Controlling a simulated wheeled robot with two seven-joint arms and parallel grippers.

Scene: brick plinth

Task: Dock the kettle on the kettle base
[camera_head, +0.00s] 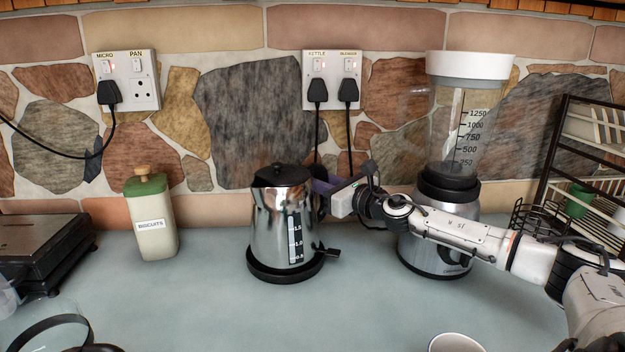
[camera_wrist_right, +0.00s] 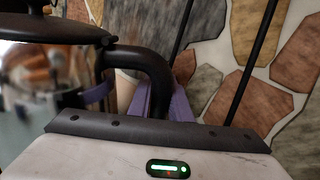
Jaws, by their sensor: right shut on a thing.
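The shiny metal kettle (camera_head: 272,220) with a black lid stands upright over the round black kettle base (camera_head: 262,272) on the worktop. It appears to rest on the base, though I cannot tell whether it is fully seated. My right gripper (camera_head: 324,190) is at the kettle's right side. In the right wrist view, its purple fingers (camera_wrist_right: 160,103) are shut on the black kettle handle (camera_wrist_right: 158,68), and the kettle's body (camera_wrist_right: 45,72) shows at the left. My left gripper is not in view.
A blender (camera_head: 462,130) stands right of the kettle, behind my right arm. A biscuit tin (camera_head: 152,215) stands to the left. A dish rack (camera_head: 590,150) is at the far right and a white cup (camera_head: 455,343) at the front. The worktop (camera_head: 340,310) before the kettle is clear.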

